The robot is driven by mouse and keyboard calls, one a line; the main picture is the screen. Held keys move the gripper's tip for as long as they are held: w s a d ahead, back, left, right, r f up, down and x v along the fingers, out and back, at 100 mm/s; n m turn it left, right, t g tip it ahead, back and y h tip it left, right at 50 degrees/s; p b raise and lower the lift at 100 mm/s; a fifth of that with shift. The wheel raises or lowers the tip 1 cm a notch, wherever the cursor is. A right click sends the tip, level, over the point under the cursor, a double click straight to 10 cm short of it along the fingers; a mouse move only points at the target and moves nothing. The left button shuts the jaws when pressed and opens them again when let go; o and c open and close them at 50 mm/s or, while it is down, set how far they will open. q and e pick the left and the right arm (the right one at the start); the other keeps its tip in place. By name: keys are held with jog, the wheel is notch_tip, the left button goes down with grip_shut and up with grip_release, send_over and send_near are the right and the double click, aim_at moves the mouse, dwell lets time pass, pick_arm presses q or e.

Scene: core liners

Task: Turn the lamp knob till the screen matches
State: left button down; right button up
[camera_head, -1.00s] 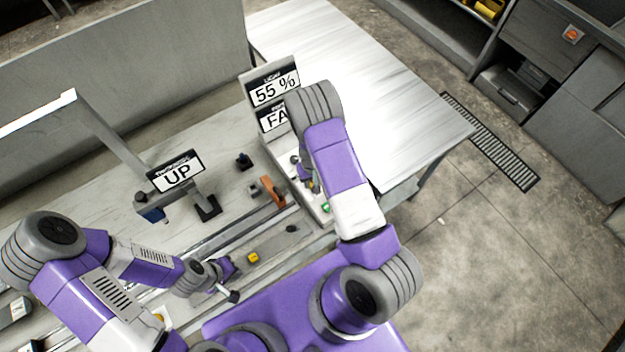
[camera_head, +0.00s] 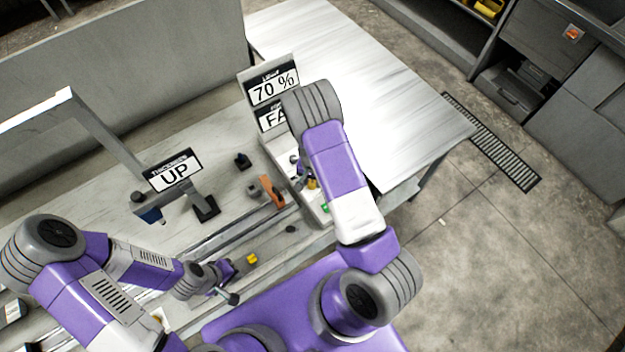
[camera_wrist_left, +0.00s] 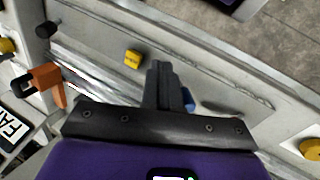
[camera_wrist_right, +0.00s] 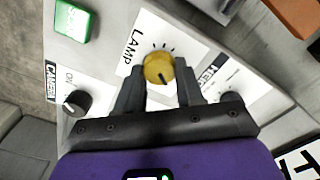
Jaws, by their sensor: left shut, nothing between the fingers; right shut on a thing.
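The lamp knob (camera_wrist_right: 158,68) is a round yellow knob with a dark pointer line, on a white plate marked LAMP with tick marks. My right gripper (camera_wrist_right: 160,80) is shut on it, one finger at each side, in the right wrist view. The light screen (camera_head: 273,87) in the head view reads 70 %. A second screen (camera_head: 270,118) below it shows "FA", the rest hidden by my right arm. My left gripper (camera_head: 232,297) is shut and empty over the bench; its closed fingers also show in the left wrist view (camera_wrist_left: 163,88).
A black camera knob (camera_wrist_right: 76,103) and a green button (camera_wrist_right: 76,22) sit near the lamp knob, with another dark knob (camera_wrist_right: 231,98) on its other side. A screen reading UP (camera_head: 175,171), an orange clamp (camera_head: 272,192) and a yellow block (camera_head: 252,258) are on the bench.

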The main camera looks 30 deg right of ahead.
dwell(0.3)
jog(key=o, duration=1)
jog(key=shift+o, duration=0.2)
notch_tip(320, 180, up, 8)
jog(key=shift+f, duration=0.15)
